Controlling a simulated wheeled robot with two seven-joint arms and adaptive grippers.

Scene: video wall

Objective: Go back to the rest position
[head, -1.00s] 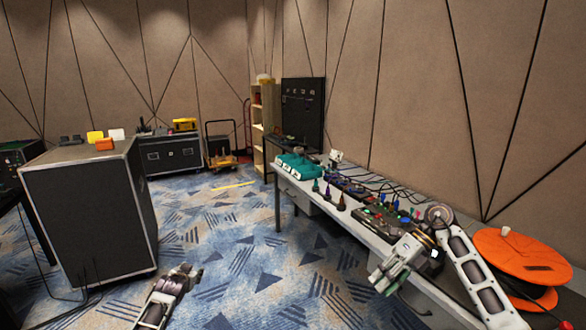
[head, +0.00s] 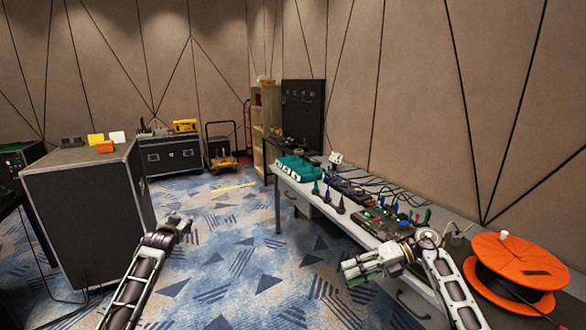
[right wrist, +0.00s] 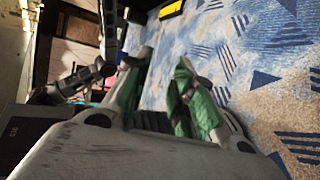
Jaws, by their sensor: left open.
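My left gripper (head: 183,221) is at the lower left of the head view, over the carpet between the black case and the table. It is open and nothing shows in it. My right gripper (head: 352,268) is in front of the near edge of the table, pointing left in the head view, with its forearm passing over the table's near end. In the right wrist view its two green-padded fingers (right wrist: 157,95) stand apart, with nothing between them. Carpet shows beyond the fingers.
A long table (head: 285,205) on the right carries control boxes (head: 390,222), cables and dark conical things. An orange cable reel (head: 515,262) is at the right. A big black case (head: 80,215) stands at the left. Patterned carpet (head: 240,250) between them is clear.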

